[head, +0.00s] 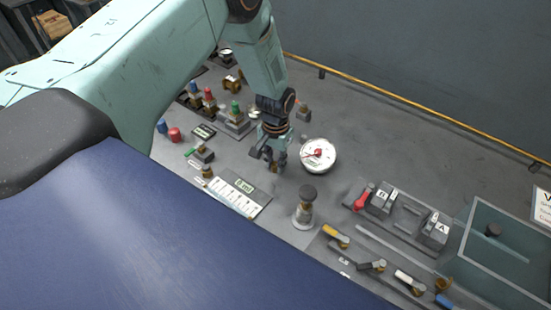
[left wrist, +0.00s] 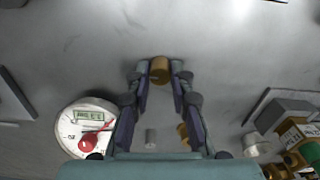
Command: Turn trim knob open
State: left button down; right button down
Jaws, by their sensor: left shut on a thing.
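My left gripper (head: 268,155) reaches down to the grey bench just left of the round white gauge. In the left wrist view, its two fingers (left wrist: 159,72) are closed on a small brass knob (left wrist: 159,66), which I take for the trim knob. The fingertips touch it from both sides. In the head view the knob is mostly hidden by the fingers. The gauge (head: 318,155) has a red needle and a small display; it also shows in the left wrist view (left wrist: 85,128). The display is too small to read. My right gripper is not in view.
A black-topped knob (head: 307,194) stands in front of the gripper. Coloured valves (head: 210,100) stand behind it at left. Labelled blocks, a red lever (head: 363,198) and a glass-walled box (head: 500,245) are at right. Bare bench lies behind the gauge.

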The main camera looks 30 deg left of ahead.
pick_arm(q)
jog(key=n, duration=0.1)
jog(key=n+p, duration=0.1)
jog(key=n, duration=0.2)
jog(key=shift+w+a+r+n, duration=0.1)
jog(key=shift+w+r+n, duration=0.1)
jog(key=shift+r+n, duration=0.1)
jog(key=n+p, duration=0.1)
jog(key=n, duration=0.2)
jog(key=shift+n+p, duration=0.3)
jog(key=n+p, duration=0.1)
jog(key=n, duration=0.3)
jog(key=shift+n+p, duration=0.6)
jog(key=shift+n, duration=1.5)
jog(key=shift+f, duration=0.1)
jog(key=c, duration=1.5)
grip_release()
jog(key=o, duration=0.3)
jog(key=shift+s+f, duration=0.1)
jog(key=shift+s, duration=0.1)
jog(key=shift+o, duration=0.2)
